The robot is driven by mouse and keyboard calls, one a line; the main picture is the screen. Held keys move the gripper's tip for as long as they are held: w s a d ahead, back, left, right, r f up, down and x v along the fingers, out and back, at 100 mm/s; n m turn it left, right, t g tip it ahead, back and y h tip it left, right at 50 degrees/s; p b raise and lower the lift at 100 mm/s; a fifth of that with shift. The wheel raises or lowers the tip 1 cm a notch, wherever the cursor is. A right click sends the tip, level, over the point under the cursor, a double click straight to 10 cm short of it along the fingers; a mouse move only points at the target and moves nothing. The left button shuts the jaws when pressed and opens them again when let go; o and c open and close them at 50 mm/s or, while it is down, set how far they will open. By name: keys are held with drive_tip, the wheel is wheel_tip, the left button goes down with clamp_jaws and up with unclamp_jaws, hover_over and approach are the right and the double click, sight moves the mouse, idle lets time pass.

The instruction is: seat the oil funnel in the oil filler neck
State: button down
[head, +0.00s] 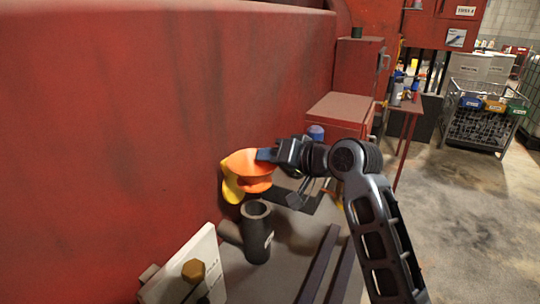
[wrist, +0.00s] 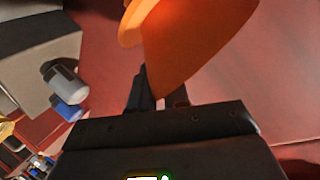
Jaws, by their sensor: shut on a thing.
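The orange oil funnel (head: 250,168) is held at its rim by my gripper (head: 270,155), which is shut on it. The funnel's wide mouth faces up, and its lower end is above and apart from the dark filler neck (head: 257,240). The neck is an upright, open-topped cylinder. In the wrist view the funnel (wrist: 195,45) fills the top middle, beyond my gripper's dark fingers (wrist: 160,100). The neck cannot be made out in the wrist view.
A yellow object (head: 231,187) is behind the funnel, near the red wall (head: 150,120). A white box-like part with a brass bolt (head: 193,270) stands at the front left. A red cabinet (head: 345,112) is behind my arm. Open floor (head: 460,220) lies to the right.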

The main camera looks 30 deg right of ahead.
drive_tip(key=shift+f+b, duration=2.05)
drive_tip(key=shift+f, duration=1.75)
drive_tip(key=c, duration=1)
unclamp_jaws()
drive_tip(key=shift+c, duration=0.2)
drive_tip(key=v, duration=0.7)
drive_tip(key=shift+s+b, duration=0.4)
drive_tip(key=shift+b, duration=0.05)
